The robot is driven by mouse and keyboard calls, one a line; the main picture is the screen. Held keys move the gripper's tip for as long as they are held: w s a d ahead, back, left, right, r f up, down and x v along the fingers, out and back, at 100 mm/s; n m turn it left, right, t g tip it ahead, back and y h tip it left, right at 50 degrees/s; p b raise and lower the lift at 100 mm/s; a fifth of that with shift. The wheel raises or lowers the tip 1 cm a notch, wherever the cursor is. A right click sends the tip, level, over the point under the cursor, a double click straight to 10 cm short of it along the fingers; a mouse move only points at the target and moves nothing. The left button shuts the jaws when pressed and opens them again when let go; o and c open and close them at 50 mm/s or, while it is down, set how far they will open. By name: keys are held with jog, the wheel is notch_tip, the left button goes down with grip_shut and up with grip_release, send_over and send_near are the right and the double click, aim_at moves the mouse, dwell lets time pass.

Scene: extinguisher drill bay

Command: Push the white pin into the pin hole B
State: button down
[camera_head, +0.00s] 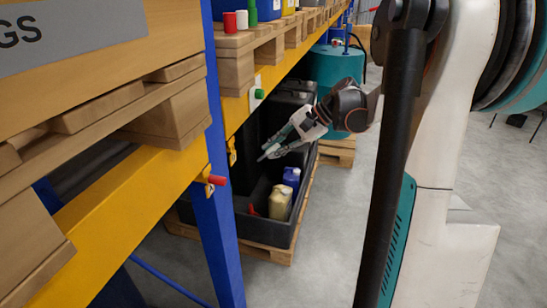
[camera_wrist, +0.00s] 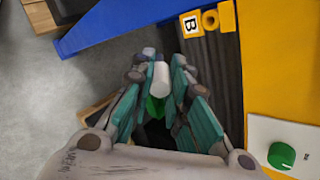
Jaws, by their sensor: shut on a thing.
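The white pin (camera_wrist: 161,76) shows between the teal fingers of my gripper (camera_wrist: 160,88) in the wrist view, with a green part below its white end. My gripper is shut on the pin. The yellow ring of pin hole B (camera_wrist: 210,19) is at the top of the wrist view, beside a label with the letter B (camera_wrist: 190,25). The pin is apart from the ring, below and left of it in that view. In the head view my gripper (camera_head: 279,143) is to the right of the yellow beam; I cannot make out the pin there.
A blue upright (camera_head: 221,220) and yellow beam (camera_head: 125,218) stand close. A red pin (camera_head: 215,180) sticks out of a yellow bracket. A green knob (camera_wrist: 282,155) is on a white plate. Containers, including a yellowish jug (camera_head: 279,203), stand in a black tray (camera_head: 275,232) below.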

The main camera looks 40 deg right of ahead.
jog(key=shift+w+a+f+m+t+y, duration=0.1)
jog(key=shift+a+f+m+t+y, duration=0.05)
jog(key=shift+f+t+y, duration=0.25)
jog(key=shift+w+a+f+m+t+y, duration=0.15)
jog(key=shift+f+t+y, duration=0.1)
jog(key=shift+t, duration=0.25)
jog(key=shift+a+f+t+y, duration=0.25)
jog(key=shift+t+y, duration=0.1)
jog(key=shift+t, duration=0.35)
jog(key=a+t, duration=0.1)
jog(key=a+r+m+t+y, duration=0.1)
jog(key=a+t, duration=0.1)
jog(key=a+t+y, duration=0.1)
jog(key=shift+a+r+m+t, duration=0.15)
jog(key=shift+r+m+t, duration=0.15)
jog(key=shift+m+t, duration=0.1)
jog(key=shift+b+x, duration=0.45)
jog(key=shift+x, duration=1.9)
dwell(1.2)
jog(key=c, duration=1.5)
grip_release()
jog(key=shift+o, duration=0.2)
